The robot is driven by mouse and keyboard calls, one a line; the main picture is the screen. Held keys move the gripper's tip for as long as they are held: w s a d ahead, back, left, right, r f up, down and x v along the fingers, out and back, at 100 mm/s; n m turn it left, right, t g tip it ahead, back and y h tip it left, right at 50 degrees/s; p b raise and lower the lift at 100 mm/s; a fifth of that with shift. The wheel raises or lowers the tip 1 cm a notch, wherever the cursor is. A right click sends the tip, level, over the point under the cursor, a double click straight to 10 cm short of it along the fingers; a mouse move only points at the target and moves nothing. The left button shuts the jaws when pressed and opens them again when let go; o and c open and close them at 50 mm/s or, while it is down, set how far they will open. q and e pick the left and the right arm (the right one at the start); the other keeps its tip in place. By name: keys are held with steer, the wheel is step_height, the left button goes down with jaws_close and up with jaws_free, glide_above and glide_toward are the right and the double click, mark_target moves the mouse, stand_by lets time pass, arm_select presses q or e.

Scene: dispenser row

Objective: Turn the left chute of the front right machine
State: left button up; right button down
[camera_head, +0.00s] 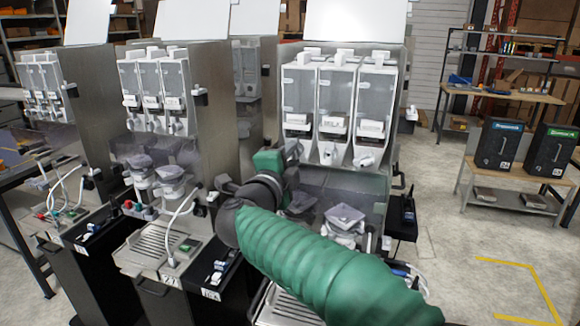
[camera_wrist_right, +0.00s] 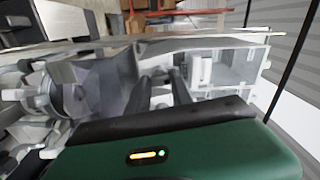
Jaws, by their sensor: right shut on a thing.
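The front right machine (camera_head: 390,100) stands in the middle of the head view, with three clear canisters side by side. Its middle chute (camera_head: 328,152) and right chute (camera_head: 364,158) are white and stick out below the canisters. My right gripper (camera_head: 293,153) is at the left chute, under the left canister (camera_head: 298,92), and hides most of it. In the right wrist view the two dark fingers of the right gripper (camera_wrist_right: 160,84) are closed about the pale left chute, of which little shows. The chute's angle cannot be told. My left gripper is not in view.
Another machine (camera_head: 160,90) with three canisters stands to the left. Two black boxes (camera_head: 500,145) stand on a low table at the right. The floor between is clear.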

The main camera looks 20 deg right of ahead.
steer(key=shift+f+m+b, duration=0.2)
steer(key=shift+m+b, duration=0.3)
steer(key=shift+m, duration=0.4)
steer(key=c, duration=1.1)
jaws_free()
steer(key=shift+a, duration=0.1)
steer(key=shift+s+a, duration=0.25)
steer(key=shift+s, duration=0.1)
steer(key=b+v, duration=0.2)
steer(key=v, duration=1.3)
steer(key=shift+s+a+r, duration=0.1)
steer(key=shift+s+a, duration=0.2)
